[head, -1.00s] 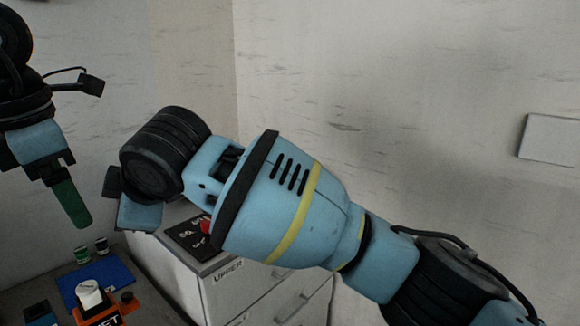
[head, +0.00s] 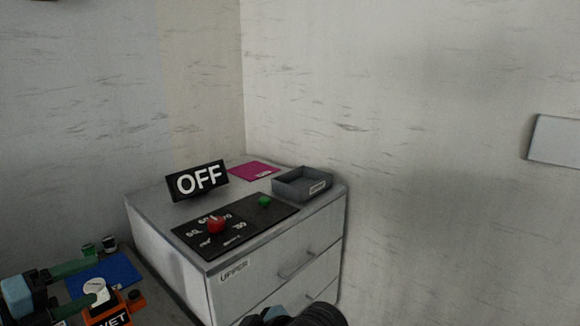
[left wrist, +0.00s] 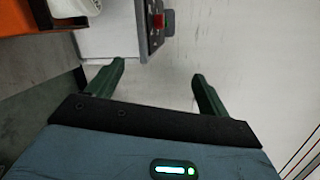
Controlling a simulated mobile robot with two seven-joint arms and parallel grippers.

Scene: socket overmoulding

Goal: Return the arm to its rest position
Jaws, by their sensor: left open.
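My left gripper (head: 92,286) is at the lower left of the head view, low over the table corner and in front of an orange device. Its two green fingers are apart. In the left wrist view the fingers of the left gripper (left wrist: 158,70) are spread with nothing between them. Part of my right arm (head: 300,315) shows at the bottom edge of the head view; its gripper is out of view.
A grey cabinet (head: 165,235) carries an OFF sign (head: 198,180), a black panel with a red knob (head: 216,225), a grey tray (head: 288,186) and a magenta sheet (head: 253,170). The orange device (head: 108,312) and a blue mat (head: 118,268) are at lower left.

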